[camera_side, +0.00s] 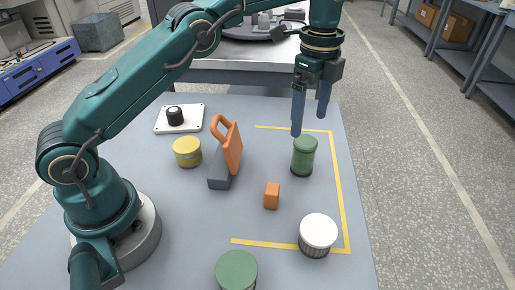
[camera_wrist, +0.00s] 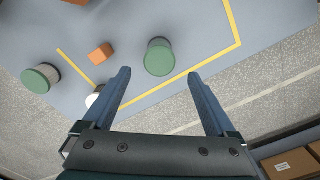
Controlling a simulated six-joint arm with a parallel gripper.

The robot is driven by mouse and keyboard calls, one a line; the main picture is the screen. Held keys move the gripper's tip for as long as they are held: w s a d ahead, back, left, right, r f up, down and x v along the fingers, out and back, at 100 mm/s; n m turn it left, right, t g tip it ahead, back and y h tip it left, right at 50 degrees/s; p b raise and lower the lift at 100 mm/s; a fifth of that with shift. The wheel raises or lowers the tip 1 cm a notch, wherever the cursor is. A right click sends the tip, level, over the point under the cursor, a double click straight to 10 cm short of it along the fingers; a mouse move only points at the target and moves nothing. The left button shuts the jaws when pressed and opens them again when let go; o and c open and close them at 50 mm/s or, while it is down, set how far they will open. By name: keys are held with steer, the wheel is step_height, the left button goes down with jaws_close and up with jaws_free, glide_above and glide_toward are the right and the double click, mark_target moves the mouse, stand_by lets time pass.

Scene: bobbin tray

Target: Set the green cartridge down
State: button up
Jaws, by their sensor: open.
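A green cartridge (camera_side: 303,157) stands upright on the grey-blue mat, inside the yellow line near its far right corner. My gripper (camera_side: 309,126) is open just above it, fingers pointing down and apart. In the wrist view the cartridge's round green top (camera_wrist: 159,60) lies between and slightly ahead of the open fingertips (camera_wrist: 159,73), with nothing held. A second green-topped cylinder (camera_side: 237,270) stands at the front edge of the side view, partly cut off; it also shows at the left of the wrist view (camera_wrist: 40,80).
A white-topped cylinder (camera_side: 318,232) stands by the near right yellow corner. An orange block (camera_side: 272,195), an orange-handled grey piece (camera_side: 232,150), a yellow cylinder (camera_side: 187,152) and a white plate with black knob (camera_side: 193,122) stand left. The mat right of the cartridge is clear.

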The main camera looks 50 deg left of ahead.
steer(key=shift+s+r, duration=0.1)
steer(key=shift+r, duration=0.45)
steer(key=s+a+r+n+t, duration=0.3)
steer(key=s+r+n, duration=0.5)
steer(key=s, duration=0.1)
steer(key=s+f+n+t, duration=0.1)
steer(key=s+f+n, duration=0.1)
steer(key=s+n, duration=0.2)
steer(key=s+a+f+n+t, duration=0.1)
steer(key=s+f+n, duration=0.2)
steer(key=s, duration=0.6)
steer(key=shift+f+n+t, duration=0.25)
steer(key=shift+n+t, duration=0.05)
steer(key=shift+n, duration=0.5)
